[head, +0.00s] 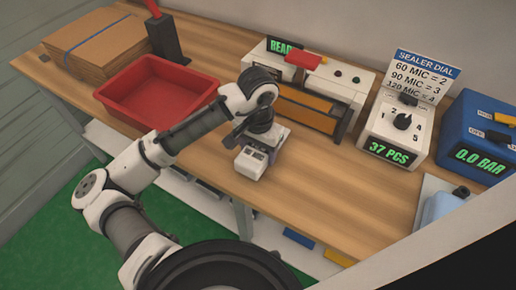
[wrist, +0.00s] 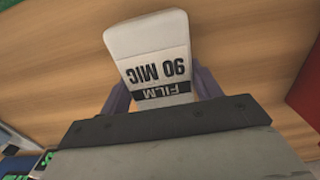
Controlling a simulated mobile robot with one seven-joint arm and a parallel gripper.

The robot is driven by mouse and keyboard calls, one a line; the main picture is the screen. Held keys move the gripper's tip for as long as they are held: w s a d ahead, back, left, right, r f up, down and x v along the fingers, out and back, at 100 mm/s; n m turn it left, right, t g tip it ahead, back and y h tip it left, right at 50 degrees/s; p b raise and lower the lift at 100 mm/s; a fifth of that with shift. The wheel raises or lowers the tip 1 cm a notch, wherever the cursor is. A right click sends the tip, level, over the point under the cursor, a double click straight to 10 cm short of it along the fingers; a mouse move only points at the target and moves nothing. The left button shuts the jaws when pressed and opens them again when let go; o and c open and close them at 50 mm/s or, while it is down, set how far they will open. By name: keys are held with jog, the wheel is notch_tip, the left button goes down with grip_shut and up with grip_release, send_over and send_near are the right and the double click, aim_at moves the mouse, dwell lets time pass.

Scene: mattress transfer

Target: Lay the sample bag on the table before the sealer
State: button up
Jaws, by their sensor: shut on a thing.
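The sample bag (wrist: 150,48) is white, printed "FILM 90 MIC", upside down in the wrist view. My gripper (wrist: 162,92) is shut on it, with a purple-grey finger at each side. The wood table (wrist: 60,60) shows behind the bag; I cannot tell whether they touch. In the head view my gripper (head: 252,162) is low over the table, in front of the sealer (head: 335,84). The sealer has a red handle (head: 304,60) and a green display, partly cut off by the handle, reading "READ".
A red tray (head: 128,108) is left of my arm, with brown cardboard (head: 98,38) behind. Right of the sealer are a white dial box (head: 392,128) showing "37 PCS", a "SEALER DIAL" sign (head: 425,72) and a blue unit (head: 470,115). Table front right of my gripper is clear.

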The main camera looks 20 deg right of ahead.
jog(key=shift+f+b, duration=0.45)
jog(key=shift+f, duration=0.25)
jog(key=o, duration=1.1)
notch_tip(320, 180, up, 14)
jog(key=shift+f, duration=0.1)
